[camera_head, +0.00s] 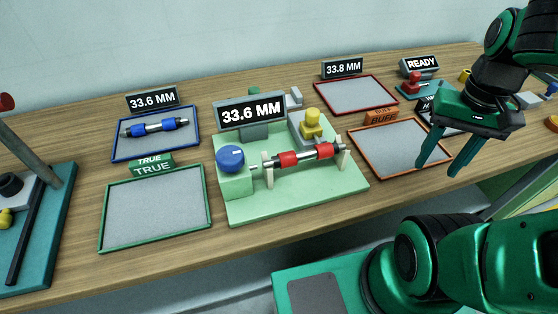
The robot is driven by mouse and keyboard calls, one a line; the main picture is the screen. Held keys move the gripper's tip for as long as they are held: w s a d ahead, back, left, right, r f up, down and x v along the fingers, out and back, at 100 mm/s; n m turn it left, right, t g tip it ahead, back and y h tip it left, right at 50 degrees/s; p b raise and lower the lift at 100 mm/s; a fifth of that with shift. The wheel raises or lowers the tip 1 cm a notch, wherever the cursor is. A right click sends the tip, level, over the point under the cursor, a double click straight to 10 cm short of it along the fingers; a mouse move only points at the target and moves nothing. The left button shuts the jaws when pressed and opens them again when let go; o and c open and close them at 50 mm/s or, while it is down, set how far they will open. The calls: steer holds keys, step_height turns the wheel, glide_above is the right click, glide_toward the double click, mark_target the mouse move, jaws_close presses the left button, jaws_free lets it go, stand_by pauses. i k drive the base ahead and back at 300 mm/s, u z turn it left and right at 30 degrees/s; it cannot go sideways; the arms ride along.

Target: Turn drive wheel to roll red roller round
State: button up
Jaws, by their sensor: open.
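The red roller (287,160), a steel shaft with two red bands, lies across supports on a pale green measuring stand (300,191). The blue drive wheel (230,158) sits on a green block at the roller's left end. A display (250,111) above the stand reads 33.6 MM. A yellow-topped part (312,122) stands behind the roller's right half. My gripper (435,166) is open and empty, pointing down over the right side of the orange-rimmed tray, well to the right of the wheel and roller and apart from both.
A blue tray (199,145) holds a blue-banded roller (155,127); its sign reads 33.6 MM. A green TRUE tray (102,226), a red tray (396,100) marked 33.8 MM, and an orange BUFF tray (366,160) look empty. A READY sign (421,63) stands at the back right.

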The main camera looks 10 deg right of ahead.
mark_target(229, 158)
steer(key=u, duration=0.65)
steer(key=k, duration=1.45)
steer(key=z, duration=0.05)
